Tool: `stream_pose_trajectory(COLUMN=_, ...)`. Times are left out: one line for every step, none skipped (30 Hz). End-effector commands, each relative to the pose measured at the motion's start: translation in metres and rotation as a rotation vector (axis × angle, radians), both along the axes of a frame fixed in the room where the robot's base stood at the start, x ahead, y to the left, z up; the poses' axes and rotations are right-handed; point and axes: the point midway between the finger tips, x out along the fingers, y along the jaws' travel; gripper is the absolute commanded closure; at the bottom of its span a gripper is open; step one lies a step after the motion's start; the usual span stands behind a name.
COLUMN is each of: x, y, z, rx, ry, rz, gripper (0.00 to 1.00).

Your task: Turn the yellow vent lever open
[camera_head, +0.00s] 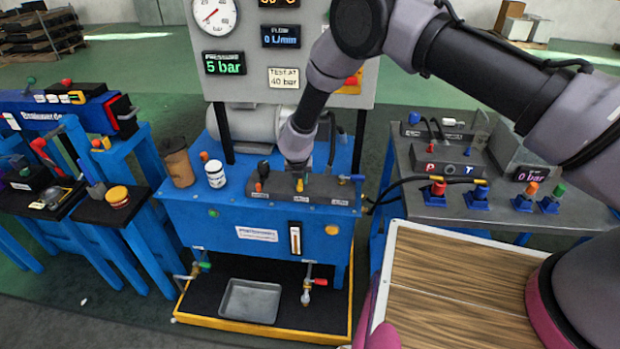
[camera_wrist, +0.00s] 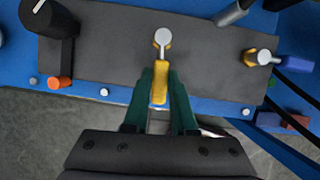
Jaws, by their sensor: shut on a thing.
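The yellow vent lever (camera_wrist: 159,85) is in the middle of the wrist view. It hangs from a round grey pivot (camera_wrist: 162,37) on a dark panel and points toward my gripper. My gripper (camera_wrist: 160,98) has its two green fingers on either side of the lever and is shut on it. In the head view the gripper is at the dark valve block (camera_head: 262,187) on top of the blue bench, and a small bit of yellow (camera_head: 300,185) shows below my wrist. The fingers are mostly hidden there.
A black knob (camera_wrist: 58,22) and an orange knob (camera_wrist: 60,82) stand left of the lever. A second yellow fitting with a blue handle (camera_wrist: 298,62) is on the right. A white jar (camera_head: 215,174) and a brown cup (camera_head: 178,163) stand on the bench. A gauge panel (camera_head: 280,100) rises behind.

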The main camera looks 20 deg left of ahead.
Motion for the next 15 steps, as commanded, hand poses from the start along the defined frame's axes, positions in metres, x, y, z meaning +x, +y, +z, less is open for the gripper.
stream_pose_trajectory(x=-0.0003, y=0.0015, z=-0.0003, rx=0.001, ry=0.000, rz=-0.017, gripper=1.00)
stream_pose_trajectory(x=-0.0004, y=0.0021, z=-0.0003, rx=0.000, ry=0.000, rz=-0.028, gripper=1.00)
stream_pose_trajectory(x=-0.0008, y=0.0028, z=-0.0002, rx=0.001, ry=0.000, rz=-0.041, gripper=1.00)
stream_pose_trajectory(x=-0.0008, y=0.0031, z=-0.0003, rx=0.001, ry=0.000, rz=-0.048, gripper=1.00)
stream_pose_trajectory(x=-0.0009, y=0.0033, z=-0.0003, rx=0.000, ry=0.000, rz=-0.056, gripper=1.00)
stream_pose_trajectory(x=-0.0008, y=0.0036, z=-0.0002, rx=0.000, ry=0.000, rz=-0.065, gripper=1.00)
stream_pose_trajectory(x=-0.0007, y=0.0040, z=-0.0002, rx=0.000, ry=0.000, rz=-0.070, gripper=1.00)
stream_pose_trajectory(x=-0.0007, y=0.0042, z=-0.0001, rx=0.001, ry=0.000, rz=-0.074, gripper=1.00)
stream_pose_trajectory(x=-0.0006, y=0.0044, z=-0.0002, rx=0.000, ry=0.000, rz=-0.079, gripper=1.00)
stream_pose_trajectory(x=-0.0005, y=0.0044, z=-0.0001, rx=0.000, ry=0.000, rz=-0.081, gripper=1.00)
stream_pose_trajectory(x=-0.0004, y=0.0046, z=-0.0001, rx=0.000, ry=0.000, rz=-0.083, gripper=1.00)
stream_pose_trajectory(x=-0.0004, y=0.0046, z=-0.0001, rx=0.000, ry=-0.001, rz=-0.085, gripper=1.00)
stream_pose_trajectory(x=-0.0003, y=0.0045, z=-0.0001, rx=0.000, ry=-0.001, rz=-0.086, gripper=1.00)
stream_pose_trajectory(x=-0.0003, y=0.0045, z=-0.0001, rx=0.000, ry=-0.001, rz=-0.086, gripper=1.00)
stream_pose_trajectory(x=-0.0002, y=0.0045, z=0.0000, rx=0.000, ry=-0.001, rz=-0.087, gripper=1.00)
